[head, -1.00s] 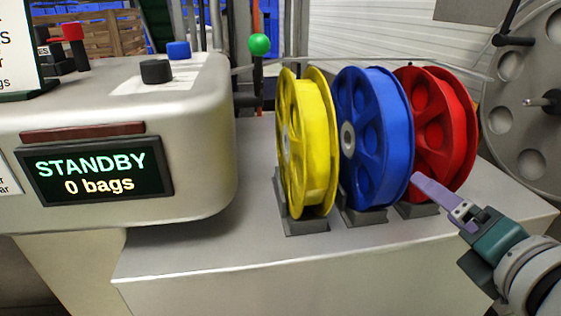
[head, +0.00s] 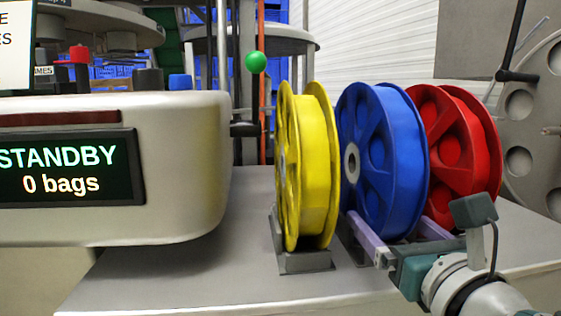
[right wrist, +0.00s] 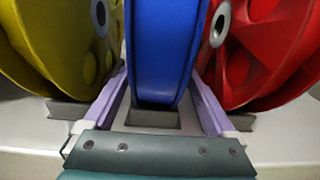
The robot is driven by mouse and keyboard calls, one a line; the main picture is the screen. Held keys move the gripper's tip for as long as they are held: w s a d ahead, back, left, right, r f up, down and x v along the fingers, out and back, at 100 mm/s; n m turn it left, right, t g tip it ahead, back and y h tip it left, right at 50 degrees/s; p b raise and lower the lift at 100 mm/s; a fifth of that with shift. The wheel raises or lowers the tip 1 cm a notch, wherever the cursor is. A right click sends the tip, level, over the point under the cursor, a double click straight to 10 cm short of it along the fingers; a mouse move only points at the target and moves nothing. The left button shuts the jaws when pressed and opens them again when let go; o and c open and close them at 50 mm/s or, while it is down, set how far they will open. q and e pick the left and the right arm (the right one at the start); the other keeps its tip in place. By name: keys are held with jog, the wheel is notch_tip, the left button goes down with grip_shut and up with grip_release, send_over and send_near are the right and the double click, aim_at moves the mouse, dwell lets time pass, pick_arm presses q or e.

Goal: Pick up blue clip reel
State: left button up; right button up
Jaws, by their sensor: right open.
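The blue clip reel (head: 385,160) stands upright in a grey holder between the yellow and red reels; it also shows in the right wrist view (right wrist: 162,50). My right gripper (head: 400,225) is at the reel's lower front. Its two lilac fingers are open, one on each side of the blue reel's lower rim, as the right wrist view (right wrist: 160,100) shows. A gap shows between the fingers and the reel there. The grey holder (right wrist: 152,119) lies under the reel between the fingers. My left gripper is not in view.
The yellow reel (head: 318,165) stands close on the left and the red reel (head: 455,145) close on the right. A machine with a STANDBY display (head: 65,168) is at left. The grey bench (head: 190,275) is clear in front of the machine.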

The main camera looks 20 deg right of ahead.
jog(key=x, duration=0.4)
jog(key=shift+w+a+f+b, duration=0.15)
jog(key=shift+w+f+b, duration=0.1)
jog(key=shift+w+b, duration=0.15)
jog(key=shift+s, duration=0.1)
jog(key=shift+c, duration=0.2)
grip_shut()
